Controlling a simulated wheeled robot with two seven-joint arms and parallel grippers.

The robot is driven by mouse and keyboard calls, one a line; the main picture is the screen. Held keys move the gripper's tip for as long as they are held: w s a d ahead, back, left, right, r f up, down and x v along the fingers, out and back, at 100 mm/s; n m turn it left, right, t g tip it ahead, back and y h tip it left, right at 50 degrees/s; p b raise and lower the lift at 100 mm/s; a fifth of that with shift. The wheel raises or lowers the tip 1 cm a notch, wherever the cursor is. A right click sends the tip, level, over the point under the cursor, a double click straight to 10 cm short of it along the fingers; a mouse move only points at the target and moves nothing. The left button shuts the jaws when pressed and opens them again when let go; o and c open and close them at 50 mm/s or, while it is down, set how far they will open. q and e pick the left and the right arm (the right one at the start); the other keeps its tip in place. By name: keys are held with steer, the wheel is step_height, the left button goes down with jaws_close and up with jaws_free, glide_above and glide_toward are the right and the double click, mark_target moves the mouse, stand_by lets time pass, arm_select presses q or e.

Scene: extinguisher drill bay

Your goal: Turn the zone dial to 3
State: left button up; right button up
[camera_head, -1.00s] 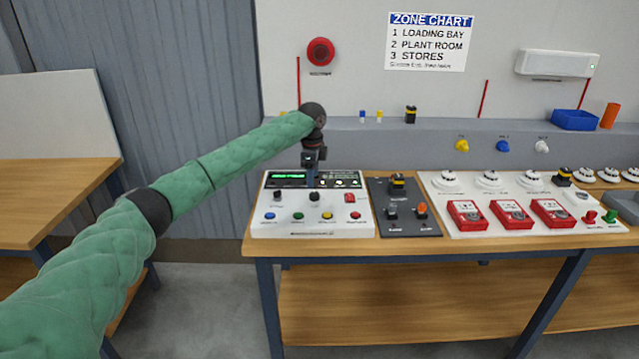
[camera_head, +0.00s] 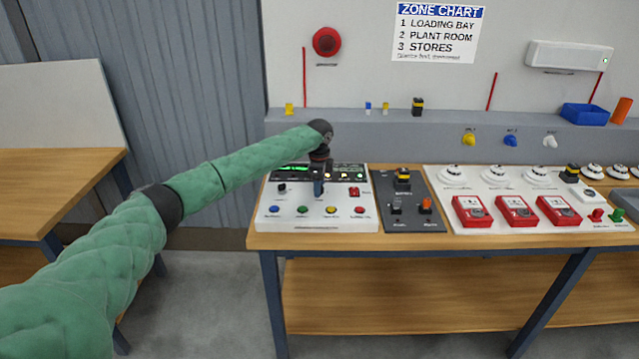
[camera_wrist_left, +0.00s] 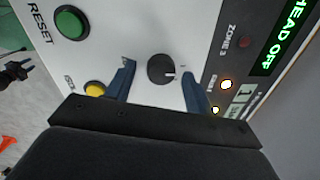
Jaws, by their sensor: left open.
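The white control panel (camera_head: 275,220) lies at the left end of the bench. Its zone dial (camera_wrist_left: 161,69) is a round black knob with a white pointer mark, which points right in the left wrist view, towards the panel's display side. My left gripper (camera_head: 318,188) is over the middle of the panel and hides the dial in the head view. In the left wrist view the left gripper (camera_wrist_left: 158,73) is open, with one blue finger on each side of the dial and visible gaps. Whether the fingers reach down around the knob is unclear. My right gripper is not in view.
A green RESET button (camera_wrist_left: 71,22) and a yellow button (camera_wrist_left: 95,89) are near the fingers. The green-lit display (camera_wrist_left: 280,35) reads "HEAD OFF". A dark switch plate (camera_head: 410,218) stands right of the panel. The zone chart (camera_head: 437,32) lists 3 as Stores.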

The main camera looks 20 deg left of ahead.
arm_select(q)
steer(key=shift+w+f, duration=0.1)
steer(key=shift+f, duration=0.1)
steer(key=c, duration=1)
steer(key=shift+o, duration=0.2)
